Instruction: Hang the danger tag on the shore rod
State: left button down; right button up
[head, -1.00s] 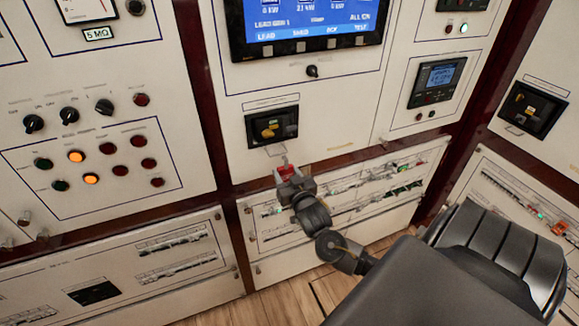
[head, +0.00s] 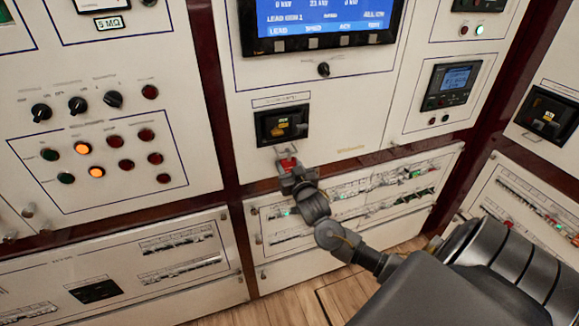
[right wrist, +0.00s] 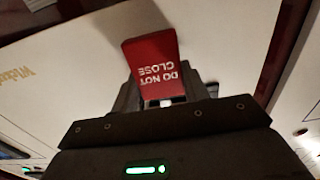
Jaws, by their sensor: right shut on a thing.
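The red danger tag (head: 288,164) is in my right gripper (head: 291,174), just below the black breaker window (head: 281,124) on the middle panel. In the right wrist view the tag (right wrist: 153,62) stands out past the fingers, with "DO NOT CLOSE" reading upside down. My right gripper (right wrist: 165,100) is shut on its near end. A thin metal piece, seemingly the shore rod (head: 278,149), shows under the window, close above the tag. I cannot tell whether tag and rod touch. The rod is not clear in the right wrist view. My left gripper is not in view.
A breaker row panel (head: 350,204) lies just below and behind my right gripper. A panel of knobs and lit buttons (head: 100,150) is at the left, and a screen (head: 318,18) is above. Another black breaker window (head: 545,115) is at the right. Wooden floor (head: 325,300) shows below.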

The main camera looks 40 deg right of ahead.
jog(key=o, duration=1)
jog(key=shift+o, duration=0.2)
jog(key=shift+s+a+f, duration=0.15)
jog(key=shift+s+a, duration=0.05)
jog(key=shift+s, duration=0.25)
jog(key=b+v, duration=0.2)
jog(key=v, duration=0.8)
jog(key=shift+w, duration=0.1)
